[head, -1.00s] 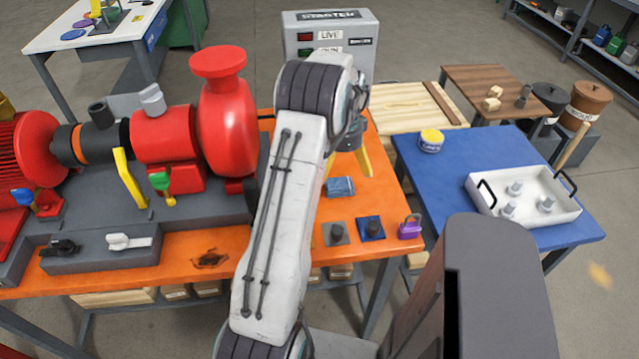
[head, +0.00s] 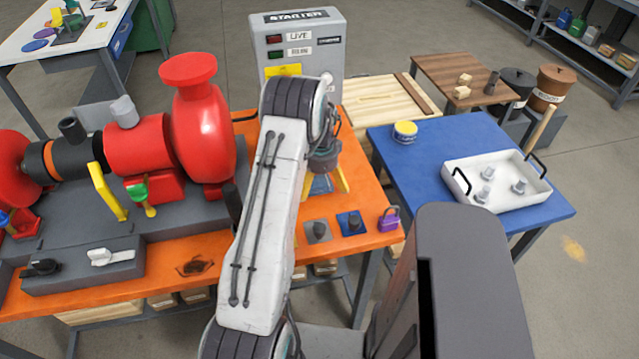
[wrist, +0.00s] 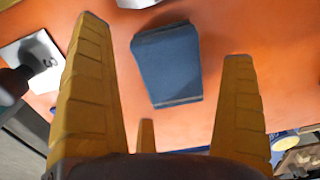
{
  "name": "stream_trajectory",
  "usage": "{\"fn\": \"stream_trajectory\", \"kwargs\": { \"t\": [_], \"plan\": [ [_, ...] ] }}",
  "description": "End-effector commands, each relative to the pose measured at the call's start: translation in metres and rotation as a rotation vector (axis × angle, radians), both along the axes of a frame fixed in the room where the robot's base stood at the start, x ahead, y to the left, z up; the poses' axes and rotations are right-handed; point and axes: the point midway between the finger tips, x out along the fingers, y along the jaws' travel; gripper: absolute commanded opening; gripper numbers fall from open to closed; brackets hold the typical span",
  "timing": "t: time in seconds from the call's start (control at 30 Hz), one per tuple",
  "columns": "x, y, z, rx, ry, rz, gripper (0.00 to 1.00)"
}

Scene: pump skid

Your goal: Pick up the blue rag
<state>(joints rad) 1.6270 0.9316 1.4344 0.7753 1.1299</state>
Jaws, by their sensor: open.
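The blue rag (head: 320,185) lies on the orange bench (head: 362,195), behind the two small switch plates in the head view. In the wrist view the rag (wrist: 167,65) is a folded, dark blue, roughly rectangular piece lying flat between my spread fingers. My gripper (head: 326,186) is open and empty, pointing down over the rag. Its yellow fingers also show in the wrist view (wrist: 161,40), one on each side of the rag with a gap. The fingers partly hide the rag in the head view.
A grey starter box (head: 298,50) stands behind my arm. The red pump (head: 203,120) fills the bench to the left. A purple padlock (head: 389,219) and a blue switch plate (head: 351,223) sit near the right front corner. A blue table (head: 420,165) stands right.

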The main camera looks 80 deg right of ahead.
Motion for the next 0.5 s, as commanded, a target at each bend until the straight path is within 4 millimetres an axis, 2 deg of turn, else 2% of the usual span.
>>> {"fn": "stream_trajectory", "kwargs": {
  "t": [0.17, 0.5],
  "plan": [
    [0.0000, 0.0001, -0.0002, 0.000, 0.000, 0.000, 1.00],
    [0.0000, 0.0000, 0.0002, 0.000, 0.000, 0.000, 0.70]
  ]
}}
